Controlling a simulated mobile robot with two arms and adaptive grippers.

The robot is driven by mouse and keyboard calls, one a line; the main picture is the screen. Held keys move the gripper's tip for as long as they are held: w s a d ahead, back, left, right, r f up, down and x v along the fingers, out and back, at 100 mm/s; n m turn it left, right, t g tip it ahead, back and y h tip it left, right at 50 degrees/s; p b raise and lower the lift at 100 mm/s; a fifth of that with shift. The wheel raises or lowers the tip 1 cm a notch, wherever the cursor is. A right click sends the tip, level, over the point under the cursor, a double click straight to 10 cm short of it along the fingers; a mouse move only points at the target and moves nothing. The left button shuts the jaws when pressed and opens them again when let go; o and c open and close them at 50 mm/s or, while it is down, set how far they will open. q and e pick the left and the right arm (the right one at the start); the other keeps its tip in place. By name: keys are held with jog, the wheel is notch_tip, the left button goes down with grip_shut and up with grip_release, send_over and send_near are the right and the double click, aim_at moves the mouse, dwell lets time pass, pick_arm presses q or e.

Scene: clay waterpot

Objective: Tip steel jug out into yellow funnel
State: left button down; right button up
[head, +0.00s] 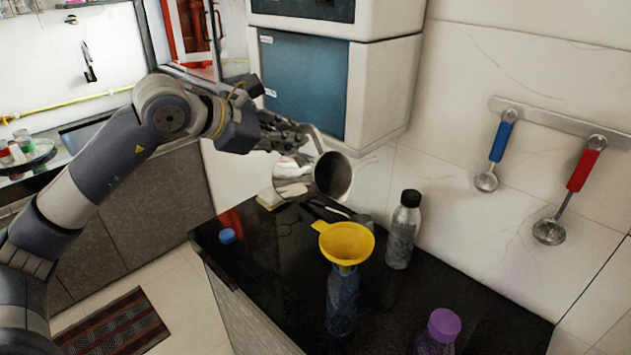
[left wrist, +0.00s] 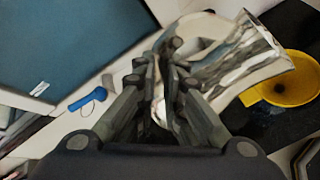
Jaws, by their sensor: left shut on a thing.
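The steel jug (head: 296,179) is shiny and tilted on its side in the head view, its dark open mouth facing right toward the yellow funnel. My left gripper (head: 290,140) is shut on the jug and holds it above the black counter. In the left wrist view the jug (left wrist: 240,62) extends to the right from my left gripper (left wrist: 165,60). The yellow funnel (head: 346,243) sits in the neck of a dark blue bottle (head: 342,300); it also shows in the left wrist view (left wrist: 291,90), near the jug's mouth. My right gripper is not in view.
A clear bottle with a black cap (head: 403,230) stands right of the funnel. A purple-capped bottle (head: 440,330) is at the front. A blue cap (head: 227,236) lies on the black counter (head: 270,275). Blue (head: 499,145) and red (head: 580,172) ladles hang on the wall.

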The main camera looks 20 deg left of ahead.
pick_arm(q)
jog(key=shift+s+d+r+m+y, duration=0.2)
jog(key=shift+d+r+m+y, duration=0.1)
jog(key=shift+m, duration=0.1)
jog(key=shift+d+t, duration=0.1)
jog(key=shift+t, duration=0.3)
dwell(0.7)
jog(key=shift+s+d+r+m+y+b, duration=0.3)
jog(key=shift+d+r+m, duration=0.1)
jog(key=shift+r, duration=0.1)
dwell(0.8)
